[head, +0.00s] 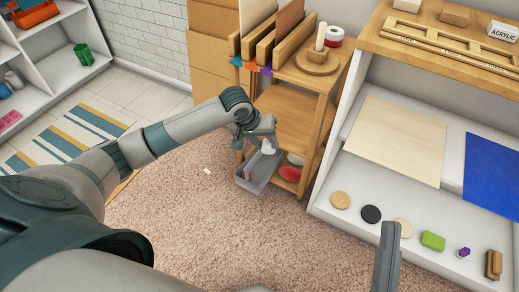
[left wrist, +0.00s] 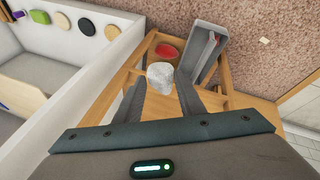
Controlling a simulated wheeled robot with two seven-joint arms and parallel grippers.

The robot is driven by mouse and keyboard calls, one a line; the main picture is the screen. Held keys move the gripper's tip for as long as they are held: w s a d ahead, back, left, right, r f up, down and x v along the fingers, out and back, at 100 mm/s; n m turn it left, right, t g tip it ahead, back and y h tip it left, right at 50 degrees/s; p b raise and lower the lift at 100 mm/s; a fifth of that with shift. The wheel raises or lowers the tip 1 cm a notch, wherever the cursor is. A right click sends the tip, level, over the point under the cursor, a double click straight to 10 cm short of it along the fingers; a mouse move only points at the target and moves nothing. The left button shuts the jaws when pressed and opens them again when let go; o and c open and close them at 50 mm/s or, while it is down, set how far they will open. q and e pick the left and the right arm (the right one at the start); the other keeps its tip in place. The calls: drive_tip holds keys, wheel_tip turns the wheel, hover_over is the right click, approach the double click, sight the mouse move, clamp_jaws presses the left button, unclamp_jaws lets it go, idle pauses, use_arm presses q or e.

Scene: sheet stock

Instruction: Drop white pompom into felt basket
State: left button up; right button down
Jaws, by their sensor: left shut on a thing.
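The white pompom (head: 268,148) is held at the tips of my left gripper (head: 262,136), above the wooden shelf cart. In the left wrist view the pompom (left wrist: 160,76) sits between the two fingertips of my left gripper (left wrist: 160,98). A grey open-topped box, which looks like the felt basket (head: 250,186), is at the cart's lower left, just below the gripper. The basket also shows in the left wrist view (left wrist: 205,45), beyond the pompom and to its right. Part of my right gripper (head: 388,245) shows at the lower right; its finger opening cannot be made out.
A red oval item (head: 290,174) lies on the cart's lower shelf beside the basket. The wooden cart (head: 322,130) has posts close to the gripper. A white shelf unit (head: 350,170) with several small items stands at right. Carpet (head: 200,235) is mostly clear.

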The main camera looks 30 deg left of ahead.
use_arm(q)
drive_tip(key=s+d+r+m, duration=0.2)
drive_tip(key=s+d+r, duration=0.1)
drive_tip(key=r, duration=0.7)
drive_tip(key=s+d+r+m+g+h, duration=0.1)
drive_tip(key=s+d+r+m, duration=0.1)
drive_tip(key=r, duration=0.9)
drive_tip(key=shift+s+d, duration=0.7)
drive_tip(key=shift+d, duration=0.35)
drive_tip(key=shift+a, duration=0.1)
